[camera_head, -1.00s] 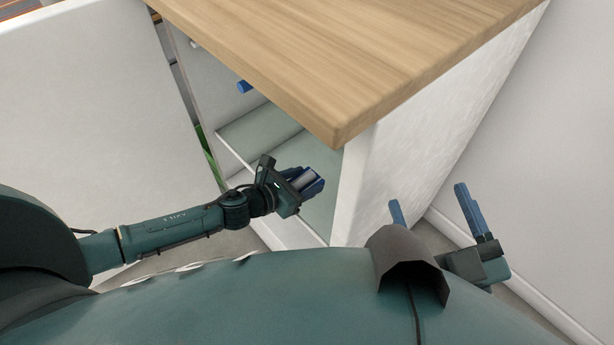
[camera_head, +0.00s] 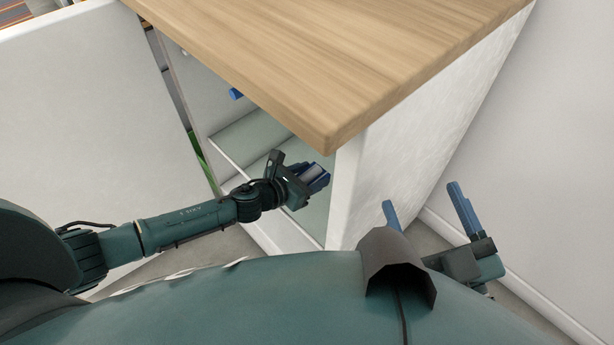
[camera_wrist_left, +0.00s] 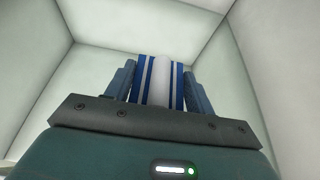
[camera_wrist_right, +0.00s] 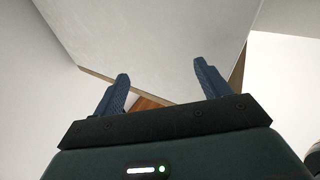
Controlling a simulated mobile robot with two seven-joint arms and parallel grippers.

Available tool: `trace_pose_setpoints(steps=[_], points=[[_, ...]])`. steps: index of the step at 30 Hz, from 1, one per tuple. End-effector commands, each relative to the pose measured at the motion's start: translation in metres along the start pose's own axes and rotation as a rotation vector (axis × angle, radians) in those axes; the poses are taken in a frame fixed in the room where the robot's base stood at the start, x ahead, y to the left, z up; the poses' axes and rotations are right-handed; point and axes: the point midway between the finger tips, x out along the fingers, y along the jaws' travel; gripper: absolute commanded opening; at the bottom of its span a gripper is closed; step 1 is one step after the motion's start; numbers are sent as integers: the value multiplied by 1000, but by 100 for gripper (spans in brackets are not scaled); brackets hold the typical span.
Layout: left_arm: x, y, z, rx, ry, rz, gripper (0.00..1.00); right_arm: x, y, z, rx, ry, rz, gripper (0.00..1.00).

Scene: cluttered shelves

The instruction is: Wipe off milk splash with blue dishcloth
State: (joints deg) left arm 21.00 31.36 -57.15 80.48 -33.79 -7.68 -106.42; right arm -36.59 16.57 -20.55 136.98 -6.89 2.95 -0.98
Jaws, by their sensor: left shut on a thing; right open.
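My left gripper (camera_head: 317,178) is inside the open cabinet, below the wooden top and close to the right side wall. It is shut on the blue dishcloth, which shows in the left wrist view as a blue and white striped cloth (camera_wrist_left: 160,80) between the fingers. In the head view, the gripper mostly hides the cloth. My right gripper (camera_head: 421,197) is open and empty, outside the cabinet to the right of its side wall. I cannot make out a milk splash in any view.
The cabinet has a wooden top (camera_head: 330,60), a white side wall (camera_head: 420,135) and a pale inner shelf (camera_head: 245,135). A small blue object (camera_head: 236,94) shows at the opening. A large white panel (camera_head: 85,130) stands at the left. A room wall (camera_head: 550,170) is at the right.

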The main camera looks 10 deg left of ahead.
Motion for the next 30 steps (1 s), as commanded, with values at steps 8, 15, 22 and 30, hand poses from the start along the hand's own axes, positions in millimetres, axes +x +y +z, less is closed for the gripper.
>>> trace_pose_setpoints(steps=[8,15,22,30], points=[[-8,0,13,-1,6,1,28,2,3,-14,-35,1,0,76],[-17,0,37,0,4,1,28,-5,9,-2,-55,-113,27,76],[-25,0,58,-1,4,1,28,-7,17,-2,-18,-255,46,76],[-27,0,63,0,3,0,28,-11,19,4,11,-338,49,76]])
